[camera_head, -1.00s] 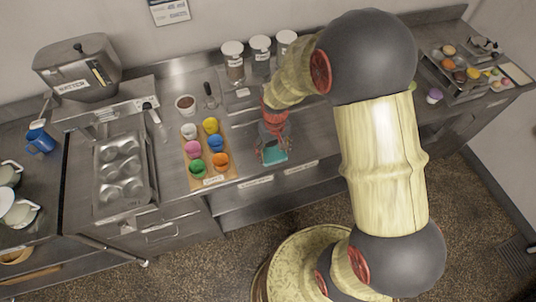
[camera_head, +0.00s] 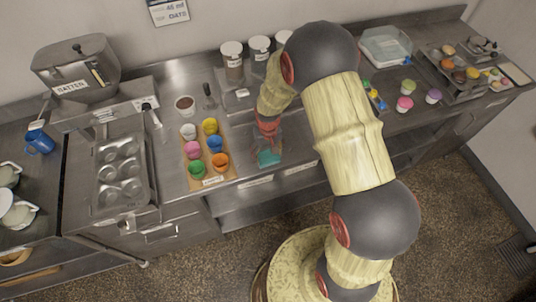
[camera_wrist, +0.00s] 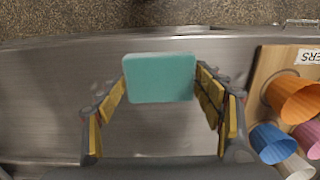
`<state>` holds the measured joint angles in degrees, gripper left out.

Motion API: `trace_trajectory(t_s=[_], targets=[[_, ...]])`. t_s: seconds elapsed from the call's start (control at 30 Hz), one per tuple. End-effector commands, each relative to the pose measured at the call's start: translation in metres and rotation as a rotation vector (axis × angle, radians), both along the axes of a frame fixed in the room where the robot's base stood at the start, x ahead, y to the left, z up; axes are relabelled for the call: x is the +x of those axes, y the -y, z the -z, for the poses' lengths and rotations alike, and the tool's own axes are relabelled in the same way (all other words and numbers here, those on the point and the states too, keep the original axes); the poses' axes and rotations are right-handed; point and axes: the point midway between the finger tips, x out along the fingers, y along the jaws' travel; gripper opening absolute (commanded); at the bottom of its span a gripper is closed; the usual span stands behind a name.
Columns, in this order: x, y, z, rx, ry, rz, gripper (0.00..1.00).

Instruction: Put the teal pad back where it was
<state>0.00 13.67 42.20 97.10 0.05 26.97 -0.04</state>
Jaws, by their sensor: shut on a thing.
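The teal pad (camera_wrist: 160,78) is a flat block held between the two fingers of my gripper (camera_wrist: 162,95) in the wrist view. In the head view the pad (camera_head: 268,158) shows below my gripper (camera_head: 267,142), near the front edge of the steel counter, just right of the tray of colored cups. My gripper is shut on the pad. Whether the pad touches the counter or hangs just above it, I cannot tell.
A wooden board (camera_head: 219,182) with several colored cups stands close by on the left; its orange cup (camera_wrist: 293,98) is near my gripper. A muffin tin (camera_head: 123,173) and batter box (camera_head: 76,68) are further left. Jars (camera_head: 232,62) stand behind. Bare counter surrounds the pad.

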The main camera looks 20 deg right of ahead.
Motion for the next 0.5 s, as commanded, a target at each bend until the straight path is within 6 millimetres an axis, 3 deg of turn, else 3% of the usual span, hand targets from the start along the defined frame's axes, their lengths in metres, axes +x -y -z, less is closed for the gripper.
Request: trace_trajectory(t_s=[0.17,0.2,0.5], targets=[[-0.0004,0.0000,0.0043,0.000,-0.001,0.000,0.44],[-0.0004,0.0000,0.0037,0.000,-0.001,0.000,0.69],[-0.0004,0.0000,0.0031,0.000,-0.001,0.000,0.86]])
